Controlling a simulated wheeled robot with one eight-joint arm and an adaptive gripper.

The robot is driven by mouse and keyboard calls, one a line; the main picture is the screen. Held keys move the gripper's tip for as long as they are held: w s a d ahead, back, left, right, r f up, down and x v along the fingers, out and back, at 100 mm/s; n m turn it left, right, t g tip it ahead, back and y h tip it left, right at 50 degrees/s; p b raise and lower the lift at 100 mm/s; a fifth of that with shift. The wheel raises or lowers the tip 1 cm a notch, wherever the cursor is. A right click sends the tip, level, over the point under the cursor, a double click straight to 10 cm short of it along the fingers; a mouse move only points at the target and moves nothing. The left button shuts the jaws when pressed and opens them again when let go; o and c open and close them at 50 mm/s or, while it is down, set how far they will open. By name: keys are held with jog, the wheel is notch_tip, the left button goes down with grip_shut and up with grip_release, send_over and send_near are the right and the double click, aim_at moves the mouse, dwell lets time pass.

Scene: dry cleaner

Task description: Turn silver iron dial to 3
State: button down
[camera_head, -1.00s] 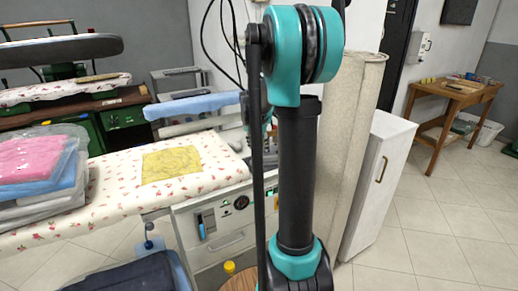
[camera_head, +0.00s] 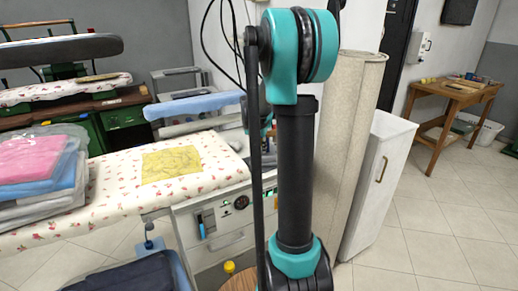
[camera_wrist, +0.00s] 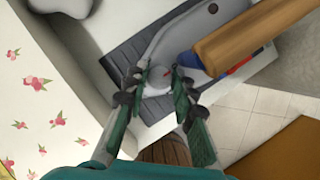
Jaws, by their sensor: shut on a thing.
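In the wrist view, a silver iron (camera_wrist: 188,32) lies on a dark ribbed rest (camera_wrist: 130,58). Its thick wooden handle (camera_wrist: 242,36) crosses the upper right. A small round pale dial (camera_wrist: 158,76) with a red mark sits near the iron's lower end. My gripper (camera_wrist: 157,86) is shut on the dial, with one finger on its left side and one on its right. The dial's numbers are too small to read. In the head view, my arm hides the iron and most of the gripper.
A pressing board with a floral cover (camera_head: 115,185) carries a yellow cloth (camera_head: 172,164) and bagged folded clothes (camera_head: 40,165). A control panel (camera_head: 222,215) is below it. A tall beige roll (camera_head: 352,130) and white cabinet (camera_head: 375,185) stand right of my arm.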

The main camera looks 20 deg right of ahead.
jog(key=shift+m, duration=0.3)
jog(key=m, duration=0.1)
jog(key=m+g+h, duration=0.1)
jog(key=m, duration=0.1)
jog(key=shift+w+a+m, duration=0.15)
jog(key=shift+m, duration=0.15)
jog(key=m+g, duration=0.1)
jog(key=m, duration=0.3)
jog(key=shift+w+m+g+h, duration=0.1)
jog(key=shift+m+g+h, duration=0.2)
jog(key=shift+g+h, duration=0.1)
jog(key=m+g, duration=0.1)
jog(key=m, duration=0.3)
jog(key=shift+w+m+g, duration=0.1)
jog(key=shift+m+g, duration=0.2)
jog(key=shift+g, duration=0.1)
jog(key=shift+w+m+g+y, duration=0.1)
jog(key=shift+m+g+y, duration=0.4)
jog(key=shift+m, duration=1.4)
jog(key=shift+g, duration=0.3)
jog(key=shift+h, duration=0.3)
jog(key=c, duration=1.3)
grip_release()
jog(key=shift+o, duration=0.2)
jog(key=shift+r, duration=0.1)
